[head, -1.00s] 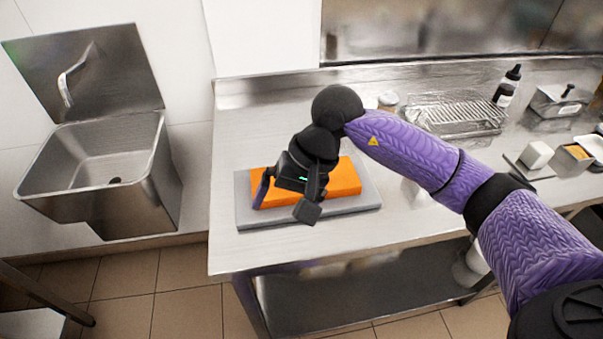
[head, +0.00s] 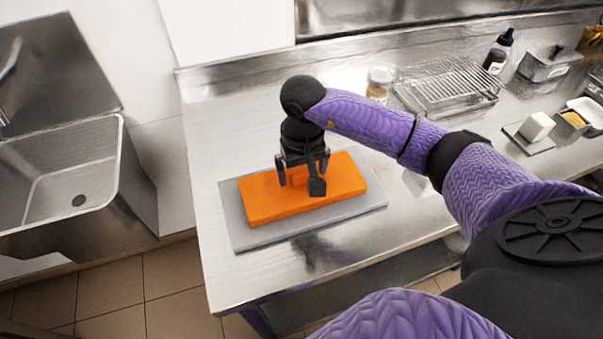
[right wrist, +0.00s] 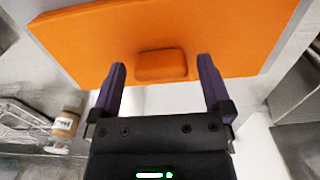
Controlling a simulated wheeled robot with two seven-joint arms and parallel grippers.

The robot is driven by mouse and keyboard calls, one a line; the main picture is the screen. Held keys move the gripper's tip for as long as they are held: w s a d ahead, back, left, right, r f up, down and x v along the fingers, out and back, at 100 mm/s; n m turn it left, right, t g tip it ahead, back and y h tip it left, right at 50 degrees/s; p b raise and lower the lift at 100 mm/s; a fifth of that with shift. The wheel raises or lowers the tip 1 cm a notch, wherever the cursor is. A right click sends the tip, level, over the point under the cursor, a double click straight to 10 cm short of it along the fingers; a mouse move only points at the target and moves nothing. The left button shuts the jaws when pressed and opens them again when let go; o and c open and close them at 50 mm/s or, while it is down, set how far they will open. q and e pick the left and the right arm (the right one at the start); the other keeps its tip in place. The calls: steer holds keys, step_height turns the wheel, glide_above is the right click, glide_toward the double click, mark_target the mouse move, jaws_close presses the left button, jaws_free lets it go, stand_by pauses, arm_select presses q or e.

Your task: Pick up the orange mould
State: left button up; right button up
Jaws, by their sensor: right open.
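The orange mould (head: 262,203) is a flat rectangular block lying on a grey board (head: 234,216) on the steel table. In the right wrist view the mould (right wrist: 200,25) fills the top, with a small raised orange knob (right wrist: 162,66) on the side towards me. My right gripper (head: 303,182) is over the mould's middle in the head view. In the right wrist view its fingers (right wrist: 161,80) are open, one on each side of the knob, with gaps showing. My left gripper is not in view.
The steel table (head: 215,140) has free room left of the board. A sink (head: 70,180) stands at the left. A wire rack (head: 447,88), a jar (head: 379,84), a dark bottle (head: 498,52) and a white block (head: 536,127) are at the back right.

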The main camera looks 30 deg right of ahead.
mark_target(302, 172)
steer(key=shift+f, duration=0.35)
steer(key=c, duration=1.2)
step_height(302, 172, up, 10)
steer(key=shift+r+p, duration=0.2)
steer(key=shift+p, duration=0.4)
steer(key=shift+c, duration=0.2)
